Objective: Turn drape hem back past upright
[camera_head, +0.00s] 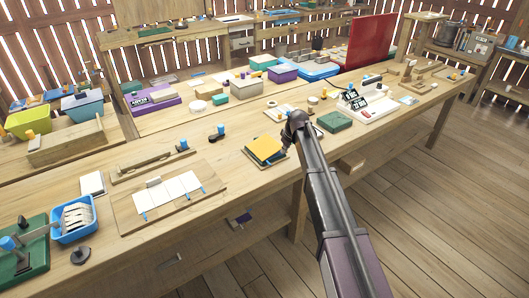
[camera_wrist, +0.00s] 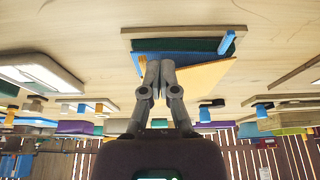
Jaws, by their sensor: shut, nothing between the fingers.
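A small board (camera_wrist: 205,32) carries a dark green strip (camera_wrist: 190,45), a blue panel (camera_wrist: 138,62) and an orange-yellow sheet (camera_wrist: 205,74). I take the sheet to be the drape. In the head view the yellow drape (camera_head: 264,148) lies near the table's front edge, looking slightly raised. My gripper (camera_wrist: 160,66) is shut and empty. Its fingertips are at the lower edge of the blue and orange-yellow pieces in the wrist view; I cannot tell whether they touch.
A green box (camera_head: 334,121) and white-labelled stands (camera_head: 357,102) are to the right. A board with white cards (camera_head: 165,193) lies to the left. A small dark knob piece (camera_head: 216,135) stands behind left. Bare tabletop surrounds the drape's left side.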

